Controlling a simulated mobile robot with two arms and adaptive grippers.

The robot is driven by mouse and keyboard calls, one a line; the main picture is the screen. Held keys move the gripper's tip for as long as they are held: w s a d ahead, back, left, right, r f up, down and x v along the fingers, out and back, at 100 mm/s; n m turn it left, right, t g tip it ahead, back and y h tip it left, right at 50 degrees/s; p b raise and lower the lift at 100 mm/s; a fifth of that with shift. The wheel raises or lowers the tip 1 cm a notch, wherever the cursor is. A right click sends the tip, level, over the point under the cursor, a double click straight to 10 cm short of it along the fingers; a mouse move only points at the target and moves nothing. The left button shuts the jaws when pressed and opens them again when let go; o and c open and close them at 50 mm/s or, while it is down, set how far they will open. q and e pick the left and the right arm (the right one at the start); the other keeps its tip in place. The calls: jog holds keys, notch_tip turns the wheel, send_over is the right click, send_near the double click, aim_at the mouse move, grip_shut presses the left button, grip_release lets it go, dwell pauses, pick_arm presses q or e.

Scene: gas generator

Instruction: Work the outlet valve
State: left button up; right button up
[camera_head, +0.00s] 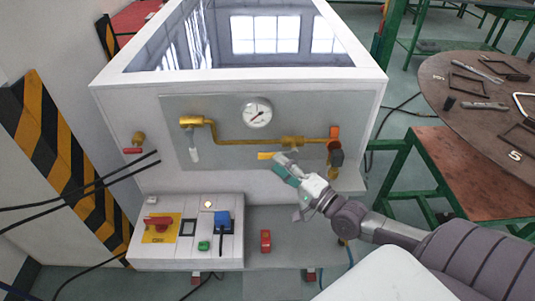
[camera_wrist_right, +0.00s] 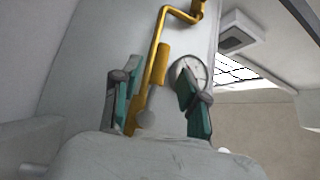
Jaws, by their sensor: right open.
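A brass pipe (camera_head: 240,139) runs across the grey panel of the white generator cabinet. A valve (camera_head: 292,141) sits on the pipe right of the gauge, with a yellow lever (camera_head: 267,156) pointing left below it. I cannot tell for sure that this is the outlet valve. My right gripper (camera_head: 284,168) is open just below and right of the lever. In the right wrist view its teal fingers (camera_wrist_right: 160,95) stand apart, with the yellow lever (camera_wrist_right: 162,62) and pipe showing between and beyond them. Contact cannot be told. My left gripper is out of view.
A round pressure gauge (camera_head: 257,113) is above the pipe. Another brass valve (camera_head: 190,122) with a pale handle is at the pipe's left end. Red and dark fittings (camera_head: 335,152) are at the right end. A control box (camera_head: 187,232) stands below; a round table (camera_head: 480,110) is at right.

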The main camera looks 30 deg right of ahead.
aim_at(268, 156)
jog(key=x, duration=0.3)
jog(key=shift+w+r, duration=0.15)
jog(key=shift+w, duration=0.2)
jog(key=shift+w+a, duration=0.2)
jog(key=shift+w, duration=0.2)
jog(key=c, duration=0.7)
grip_shut()
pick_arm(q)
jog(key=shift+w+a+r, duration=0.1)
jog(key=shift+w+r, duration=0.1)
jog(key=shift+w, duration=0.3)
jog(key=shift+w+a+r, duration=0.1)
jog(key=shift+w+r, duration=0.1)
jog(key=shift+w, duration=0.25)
